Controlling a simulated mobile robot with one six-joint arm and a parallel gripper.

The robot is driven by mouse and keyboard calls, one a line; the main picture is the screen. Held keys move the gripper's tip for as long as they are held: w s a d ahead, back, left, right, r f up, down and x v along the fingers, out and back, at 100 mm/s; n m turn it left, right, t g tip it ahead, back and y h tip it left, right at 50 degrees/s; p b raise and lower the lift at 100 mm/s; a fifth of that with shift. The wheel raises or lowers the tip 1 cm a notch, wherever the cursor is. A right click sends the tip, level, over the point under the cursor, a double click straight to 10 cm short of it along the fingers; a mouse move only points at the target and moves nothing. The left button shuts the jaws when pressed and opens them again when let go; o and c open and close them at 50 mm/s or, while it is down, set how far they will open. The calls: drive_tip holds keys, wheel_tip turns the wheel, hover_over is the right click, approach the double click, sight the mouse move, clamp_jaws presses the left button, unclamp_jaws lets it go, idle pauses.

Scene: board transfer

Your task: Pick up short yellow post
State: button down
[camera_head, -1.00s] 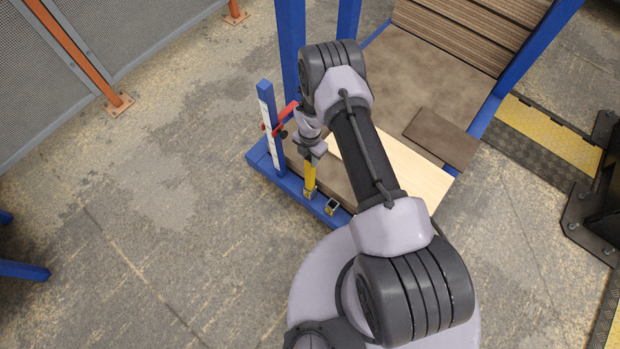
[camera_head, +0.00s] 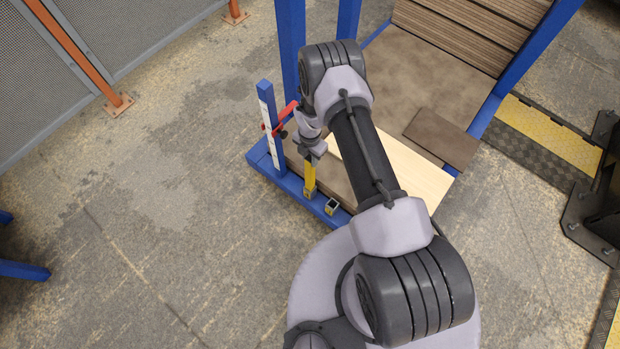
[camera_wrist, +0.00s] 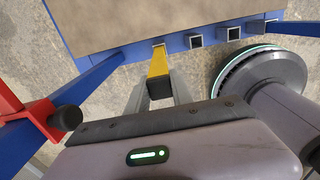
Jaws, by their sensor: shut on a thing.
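The short yellow post (camera_head: 310,175) stands roughly upright at the front blue rail of the frame. My gripper (camera_head: 313,158) is above it, shut on its upper part. In the wrist view the yellow post (camera_wrist: 158,68) runs between the two grey fingers of my gripper (camera_wrist: 160,92), with its dark top end toward me. Its lower end is at a square socket on the blue rail (camera_wrist: 215,37); I cannot tell whether it is still inside the socket.
An empty square socket (camera_head: 331,207) is beside the post, and several show in the wrist view. A blue upright (camera_head: 267,120) with a red clamp (camera_head: 286,117) stands close at the left. A pale board (camera_head: 415,170) and brown boards (camera_head: 440,138) lie behind my arm.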

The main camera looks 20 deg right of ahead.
drive_tip(key=shift+r, duration=0.1)
wheel_tip(320, 180, up, 18)
drive_tip(key=p, duration=0.7)
